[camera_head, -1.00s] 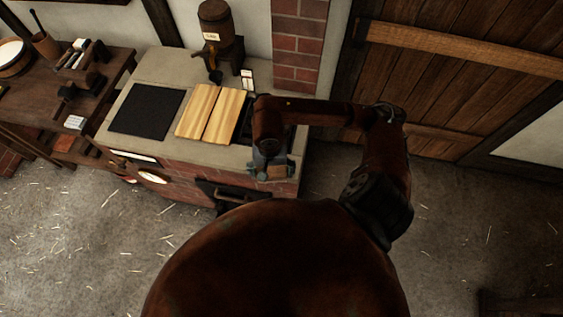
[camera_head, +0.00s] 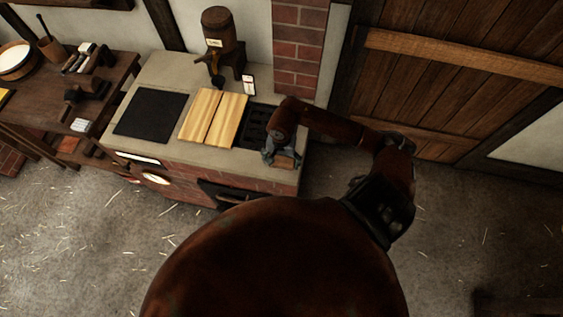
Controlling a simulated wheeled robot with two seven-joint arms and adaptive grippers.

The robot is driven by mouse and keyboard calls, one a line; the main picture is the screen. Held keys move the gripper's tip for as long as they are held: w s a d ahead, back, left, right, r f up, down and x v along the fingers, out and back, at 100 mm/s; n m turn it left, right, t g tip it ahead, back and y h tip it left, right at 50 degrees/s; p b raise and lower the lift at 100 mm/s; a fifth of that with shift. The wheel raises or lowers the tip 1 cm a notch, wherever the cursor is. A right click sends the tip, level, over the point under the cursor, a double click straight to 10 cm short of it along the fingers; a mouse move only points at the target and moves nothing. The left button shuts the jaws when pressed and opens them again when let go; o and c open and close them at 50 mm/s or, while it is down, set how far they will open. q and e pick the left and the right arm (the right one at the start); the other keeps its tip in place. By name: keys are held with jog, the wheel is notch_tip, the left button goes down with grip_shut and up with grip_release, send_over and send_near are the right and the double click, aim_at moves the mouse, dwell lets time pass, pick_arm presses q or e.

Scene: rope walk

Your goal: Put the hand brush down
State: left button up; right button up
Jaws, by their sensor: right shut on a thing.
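My right gripper (camera_head: 269,156) is at the right end of the brick stove's top, near its front right corner. It is shut on the hand brush (camera_head: 285,161), of which a small tan wooden part shows beside the fingers. The rest of the brush is hidden by the gripper or too small to make out. I cannot tell whether the brush touches the stove top (camera_head: 200,158). My left gripper is not in view.
On the stove are a black plate (camera_head: 150,115), two light wooden boards (camera_head: 214,117) and a dark grate (camera_head: 255,127) close to my gripper. A small barrel (camera_head: 221,33) stands behind. A cluttered workbench (camera_head: 110,83) is at the left.

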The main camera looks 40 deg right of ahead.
aim_at(281, 163)
jog(key=shift+w+d+f, duration=0.3)
jog(key=shift+w+f, duration=0.05)
jog(key=shift+f, duration=0.2)
jog(key=shift+w+d+f, duration=0.25)
jog(key=shift+w+f, duration=0.05)
jog(key=shift+f, duration=0.2)
notch_tip(281, 163, down, 3)
jog(key=shift+w+r+p, duration=0.1)
jog(key=shift+r+p, duration=0.05)
jog(key=shift+p, duration=0.55)
jog(key=shift+d+f, duration=0.1)
jog(key=shift+f, duration=0.25)
jog(key=shift+f, duration=0.1)
jog(key=o, duration=1)
